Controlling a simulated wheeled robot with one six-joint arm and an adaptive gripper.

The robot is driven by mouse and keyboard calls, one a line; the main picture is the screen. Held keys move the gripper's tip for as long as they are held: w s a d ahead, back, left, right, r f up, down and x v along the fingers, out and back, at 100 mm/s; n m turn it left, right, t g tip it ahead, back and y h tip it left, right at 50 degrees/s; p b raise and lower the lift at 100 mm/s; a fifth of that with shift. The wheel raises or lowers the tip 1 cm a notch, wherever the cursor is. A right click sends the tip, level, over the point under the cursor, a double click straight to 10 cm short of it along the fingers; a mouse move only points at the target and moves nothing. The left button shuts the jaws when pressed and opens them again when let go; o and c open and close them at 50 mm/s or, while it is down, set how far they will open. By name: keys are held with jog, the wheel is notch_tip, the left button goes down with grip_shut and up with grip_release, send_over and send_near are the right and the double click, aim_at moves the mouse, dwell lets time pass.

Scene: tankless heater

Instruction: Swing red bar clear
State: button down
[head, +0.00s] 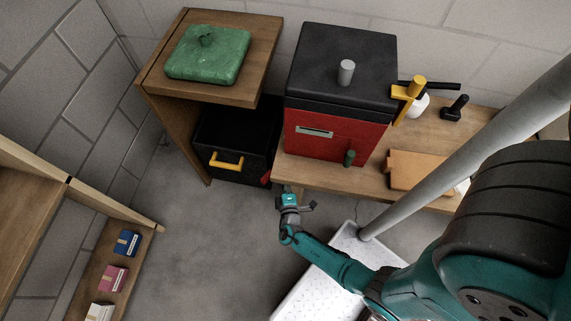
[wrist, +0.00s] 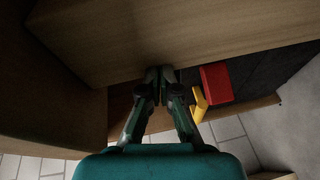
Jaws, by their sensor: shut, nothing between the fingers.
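The red bar (wrist: 215,83) shows in the wrist view as a short red block beside the wooden panel, right of my fingertips and apart from them. In the head view only a small red piece of it (head: 266,178) shows between the black bin and the bench; how it is mounted is hidden. My gripper (wrist: 160,74) is shut and empty, its fingertips close to the wooden panel; contact cannot be told. In the head view my gripper (head: 288,193) is just in front of the bench's left end, right of the red bar.
The black bin (head: 236,138) with a yellow handle (head: 227,161) sits under the wooden stand (head: 255,70). The yellow handle also shows in the wrist view (wrist: 199,104). A red-and-black heater (head: 335,134) stands on the bench (head: 320,178). The grey floor (head: 220,240) in front is clear.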

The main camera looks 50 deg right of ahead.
jog(key=d, duration=0.2)
jog(key=shift+s+d, duration=0.3)
jog(key=shift+s, duration=0.1)
jog(key=shift+a, duration=0.1)
dwell(0.5)
